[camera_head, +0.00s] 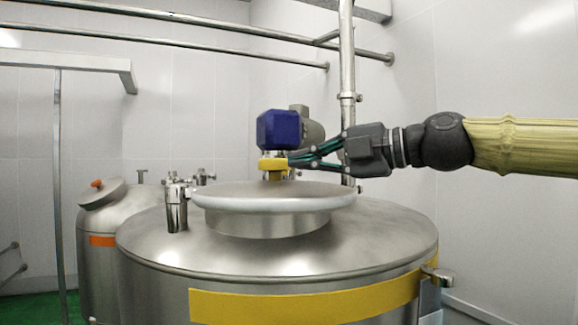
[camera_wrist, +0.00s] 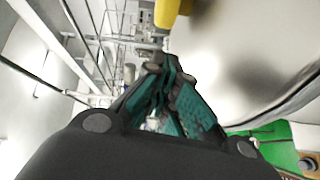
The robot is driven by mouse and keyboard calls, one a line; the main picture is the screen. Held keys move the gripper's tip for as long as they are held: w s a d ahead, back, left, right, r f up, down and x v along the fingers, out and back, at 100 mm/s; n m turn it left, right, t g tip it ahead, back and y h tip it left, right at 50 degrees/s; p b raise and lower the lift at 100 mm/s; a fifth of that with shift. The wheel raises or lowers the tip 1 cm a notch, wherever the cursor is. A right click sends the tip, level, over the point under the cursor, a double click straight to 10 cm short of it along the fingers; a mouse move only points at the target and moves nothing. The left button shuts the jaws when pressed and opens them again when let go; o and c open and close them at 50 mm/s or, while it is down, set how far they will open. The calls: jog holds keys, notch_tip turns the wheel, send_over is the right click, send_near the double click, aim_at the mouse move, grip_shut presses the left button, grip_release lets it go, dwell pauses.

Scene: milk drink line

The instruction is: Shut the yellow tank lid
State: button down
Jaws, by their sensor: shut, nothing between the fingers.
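The tank with the yellow band (camera_head: 305,303) stands in front of me. Its round steel lid (camera_head: 235,193) lies about level over the raised neck, with a pale rim around its edge; I cannot tell whether it is fully seated. A yellow knob (camera_head: 272,164) stands on top of the lid. My gripper (camera_head: 293,161) comes in from the right, its fingers shut and empty, with the tips right beside the knob; I cannot tell if they touch. In the wrist view the shut green-padded fingers (camera_wrist: 157,65) point past the knob (camera_wrist: 167,12), with the lid (camera_wrist: 235,60) on the right.
A blue motor housing (camera_head: 280,130) stands behind the lid. A steel fitting (camera_head: 177,205) rises from the tank top at left. A second tank with an orange band (camera_head: 102,241) is at the left. A vertical pipe (camera_head: 347,70) runs behind my gripper.

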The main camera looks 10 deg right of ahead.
aim_at(288, 185)
jog(key=shift+b+x, duration=0.3)
jog(key=shift+x, duration=0.65)
jog(key=shift+w+a+f+p, duration=0.15)
jog(key=shift+w+p, duration=0.1)
jog(key=shift+w, duration=0.35)
jog(key=shift+w+a+p, duration=0.15)
jog(key=shift+w+p, duration=0.05)
jog(key=shift+w, duration=0.4)
jog(key=shift+w+a+f+p, duration=0.1)
jog(key=shift+w+p, duration=0.1)
jog(key=shift+w, duration=0.15)
jog(key=shift+w+f+p, duration=0.1)
jog(key=shift+w+p, duration=0.05)
jog(key=shift+w, duration=0.25)
jog(key=shift+w+a, duration=0.1)
